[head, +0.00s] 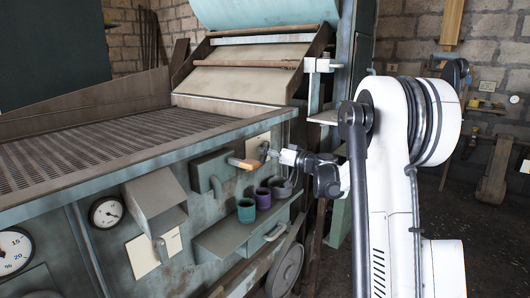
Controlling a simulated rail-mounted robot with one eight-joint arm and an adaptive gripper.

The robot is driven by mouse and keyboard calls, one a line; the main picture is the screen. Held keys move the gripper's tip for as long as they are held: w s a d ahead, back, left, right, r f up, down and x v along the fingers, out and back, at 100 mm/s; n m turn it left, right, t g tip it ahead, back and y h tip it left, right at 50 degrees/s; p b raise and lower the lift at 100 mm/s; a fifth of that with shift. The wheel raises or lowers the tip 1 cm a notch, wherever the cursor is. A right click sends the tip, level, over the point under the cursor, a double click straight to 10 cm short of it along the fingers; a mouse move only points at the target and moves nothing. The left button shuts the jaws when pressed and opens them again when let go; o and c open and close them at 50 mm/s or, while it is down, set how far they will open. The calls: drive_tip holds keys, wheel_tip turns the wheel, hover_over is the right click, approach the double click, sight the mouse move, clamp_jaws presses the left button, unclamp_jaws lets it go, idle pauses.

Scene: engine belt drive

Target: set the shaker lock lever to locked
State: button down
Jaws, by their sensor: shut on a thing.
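The shaker lock lever shows as an orange handle (242,163) on the front of the teal machine, pointing left and roughly level. A pale plate (257,146) sits behind it on the panel. My gripper (268,153) reaches in from the right and is shut on the lever near the right end of the handle. The jaws are small in the picture, and the exact contact is hard to make out. Markings for the lever's positions cannot be read.
A shelf (222,238) below the lever holds a teal cup (246,211), a purple cup (263,198) and a grey cup (281,189). A teal box (211,172) juts out to the left. A sloped hood (155,203) and gauges (106,212) are further left.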

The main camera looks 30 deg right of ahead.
drive_tip(key=m, duration=0.6)
drive_tip(key=shift+d+f, duration=0.1)
drive_tip(key=m, duration=0.7)
drive_tip(key=shift+f, duration=0.15)
idle(0.5)
drive_tip(key=c, duration=1.6)
unclamp_jaws()
drive_tip(key=shift+c, duration=0.2)
drive_tip(key=v, duration=1.2)
